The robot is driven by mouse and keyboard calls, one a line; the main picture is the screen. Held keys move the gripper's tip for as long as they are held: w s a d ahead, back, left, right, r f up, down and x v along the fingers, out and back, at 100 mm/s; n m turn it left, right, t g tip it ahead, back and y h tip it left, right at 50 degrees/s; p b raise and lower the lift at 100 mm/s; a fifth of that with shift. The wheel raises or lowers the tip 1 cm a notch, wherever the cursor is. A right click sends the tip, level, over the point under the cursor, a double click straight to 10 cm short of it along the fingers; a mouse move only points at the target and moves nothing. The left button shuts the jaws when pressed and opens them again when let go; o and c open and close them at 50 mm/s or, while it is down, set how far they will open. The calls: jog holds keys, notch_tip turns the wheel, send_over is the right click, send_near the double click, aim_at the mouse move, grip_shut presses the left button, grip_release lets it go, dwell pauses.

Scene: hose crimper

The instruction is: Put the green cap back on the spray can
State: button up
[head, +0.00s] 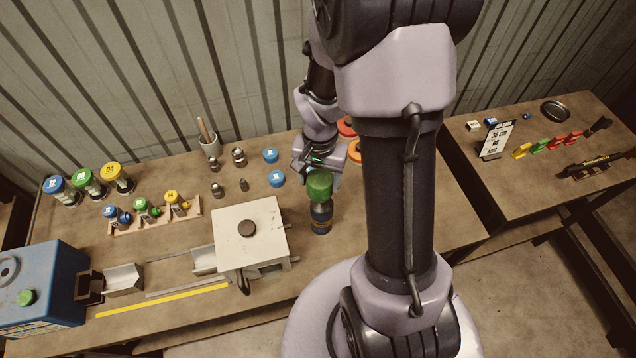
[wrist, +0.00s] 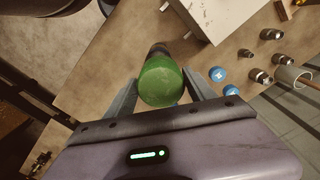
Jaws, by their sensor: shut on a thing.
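The green cap (head: 320,184) is between the two fingers of my gripper (wrist: 160,80), which is shut on it. In the wrist view the cap (wrist: 161,84) fills the space between the fingertips. The dark spray can (head: 320,219) stands upright on the bench, directly below the cap in the head view. Its dark top edge shows just past the cap in the wrist view (wrist: 158,49). The cap hides most of the can there. I cannot tell whether the cap is seated on the can or just above it.
A crimper with a pale square top (head: 262,222) stands close to the left of the can. Blue caps (head: 276,178), metal fittings (head: 239,158) and a grey cup (head: 210,145) lie behind. Orange-red discs (head: 355,151) are partly hidden by my arm. The bench's front edge is near.

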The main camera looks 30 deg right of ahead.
jog(key=shift+s+d+f+b, duration=0.15)
jog(key=shift+d+f+b, duration=0.3)
jog(key=shift+f, duration=0.1)
notch_tip(320, 180, down, 6)
jog(key=b, duration=0.5)
jog(key=shift+a+f, duration=0.1)
jog(key=o, duration=1.4)
notch_tip(320, 180, up, 18)
jog(key=p, duration=0.3)
jog(key=shift+f, duration=0.2)
